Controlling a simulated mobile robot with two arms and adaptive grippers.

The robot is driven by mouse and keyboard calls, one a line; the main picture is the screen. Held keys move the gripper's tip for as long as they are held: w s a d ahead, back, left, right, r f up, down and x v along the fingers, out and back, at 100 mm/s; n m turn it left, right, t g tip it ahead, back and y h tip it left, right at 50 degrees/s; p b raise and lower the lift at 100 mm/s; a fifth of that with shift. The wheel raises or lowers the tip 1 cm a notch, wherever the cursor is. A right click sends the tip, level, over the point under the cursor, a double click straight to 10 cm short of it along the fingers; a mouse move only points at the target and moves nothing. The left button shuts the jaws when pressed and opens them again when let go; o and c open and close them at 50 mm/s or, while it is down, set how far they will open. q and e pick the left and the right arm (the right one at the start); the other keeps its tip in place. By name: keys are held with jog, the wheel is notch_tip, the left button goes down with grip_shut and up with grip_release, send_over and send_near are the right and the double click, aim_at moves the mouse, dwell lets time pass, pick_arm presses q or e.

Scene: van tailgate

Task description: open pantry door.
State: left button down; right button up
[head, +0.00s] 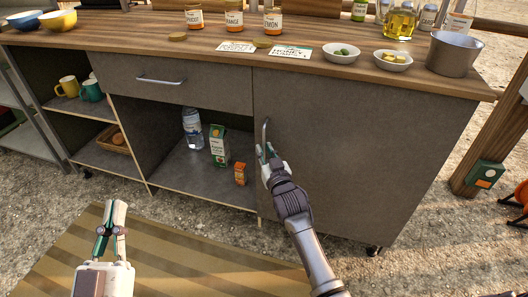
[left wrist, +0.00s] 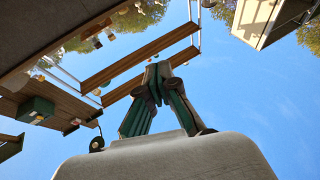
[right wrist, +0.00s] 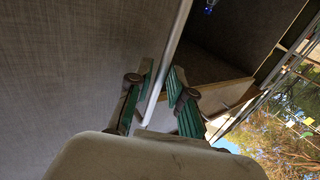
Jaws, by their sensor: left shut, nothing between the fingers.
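The grey pantry door (head: 340,160) is the wide panel at the right of the counter; it looks closed. Its upright metal handle (head: 265,131) is near the door's left edge. My right gripper (head: 264,156) is at the lower part of this handle. My left gripper (head: 115,204) is shut and empty, low in front of the counter and away from the door. Its fingertips meet in the left wrist view (left wrist: 157,68).
Left of the door is an open shelf (head: 175,165) with a water bottle (head: 193,130), a carton (head: 218,146) and an orange box (head: 240,174). A drawer (head: 180,83) is above it. Bowls and jars stand on the countertop (head: 190,35). The ground before the door is clear.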

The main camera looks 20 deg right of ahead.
pick_arm(q)
jog(key=shift+s+r+t, duration=0.45)
jog(key=shift+r+t, duration=0.15)
jog(key=shift+r, duration=0.25)
pick_arm(e)
jog(key=shift+w, duration=0.65)
grip_shut()
